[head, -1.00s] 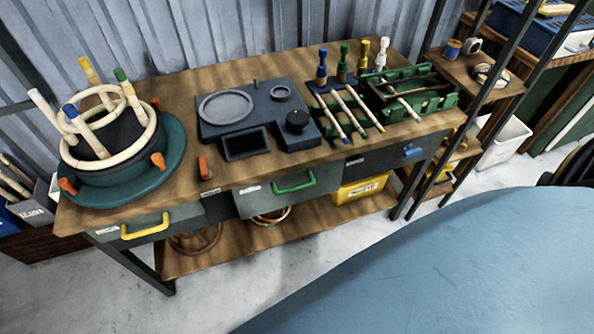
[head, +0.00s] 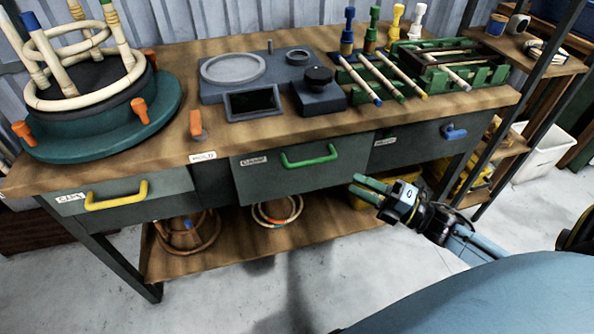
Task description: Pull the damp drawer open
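Three drawers sit under the bench top. The left drawer (head: 158,203) has a yellow handle (head: 116,196), the middle drawer (head: 262,180) a green handle (head: 309,157), and the right drawer (head: 412,149) a blue handle (head: 453,132). Each front has a small white label, too small for me to read surely, so I cannot tell which says damp. The left and right drawers look shut; the middle front stands slightly forward. My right gripper (head: 353,184) is open and empty, in front of and below the right drawer, touching no handle. My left gripper is out of view.
On the bench (head: 230,144) stand a round teal former (head: 125,131) with rattan rings, a grey station (head: 271,78) and a green rack (head: 470,76) with sticks. A lower shelf (head: 235,248) holds coils and a yellow bin (head: 367,203). A dark post (head: 527,95) rises at right.

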